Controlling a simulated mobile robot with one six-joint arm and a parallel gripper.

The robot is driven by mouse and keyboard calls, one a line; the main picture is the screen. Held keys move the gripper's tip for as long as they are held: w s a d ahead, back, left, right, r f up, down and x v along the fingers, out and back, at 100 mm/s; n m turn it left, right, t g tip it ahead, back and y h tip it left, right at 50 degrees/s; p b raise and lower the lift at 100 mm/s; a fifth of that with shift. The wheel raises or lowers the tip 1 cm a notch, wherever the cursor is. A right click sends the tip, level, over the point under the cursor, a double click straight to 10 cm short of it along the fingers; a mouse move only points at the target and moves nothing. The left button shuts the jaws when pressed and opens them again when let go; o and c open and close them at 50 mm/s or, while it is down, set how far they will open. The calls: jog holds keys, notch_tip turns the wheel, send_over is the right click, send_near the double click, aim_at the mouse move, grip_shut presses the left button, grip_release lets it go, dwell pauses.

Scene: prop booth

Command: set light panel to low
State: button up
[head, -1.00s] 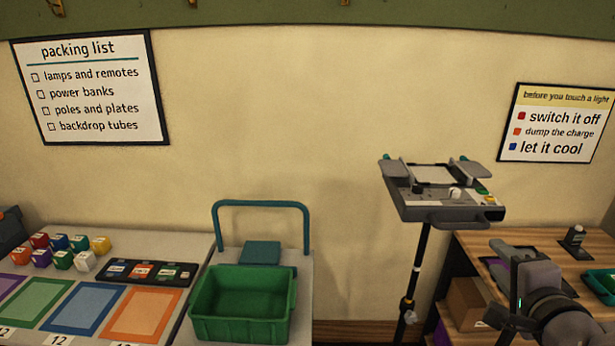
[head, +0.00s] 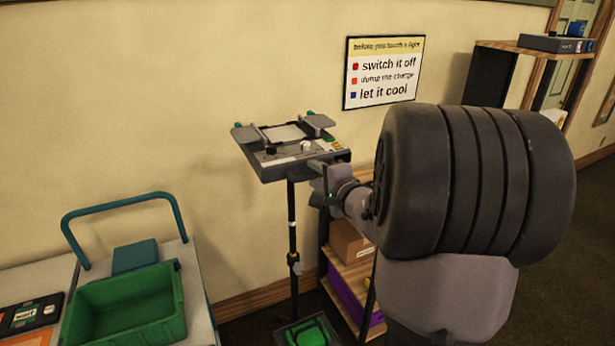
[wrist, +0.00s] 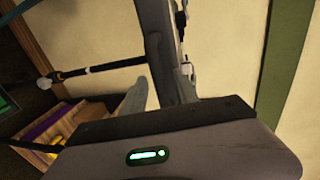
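The light panel (head: 285,158) is a grey box on a black pole stand, left of centre in the head view. A dark knob (head: 271,151) and a white knob (head: 305,145) sit on its top face. What the knobs are set to is too small to read. My gripper (head: 320,176) is at the panel's right front corner, partly hidden by my arm. In the wrist view, its grey fingers (wrist: 160,92) stand apart, with part of the panel (wrist: 158,35) close by. I cannot tell whether they touch it. No knob shows clearly there.
A wooden shelf (head: 345,272) with a cardboard box (head: 350,241) stands right of the pole. A green crate (head: 125,310) sits at lower left. A wall sign (head: 383,73) hangs behind the panel. Open floor (head: 580,225) lies to the right.

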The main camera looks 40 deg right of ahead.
jog(key=shift+w, duration=0.15)
grip_shut()
dwell(1.4)
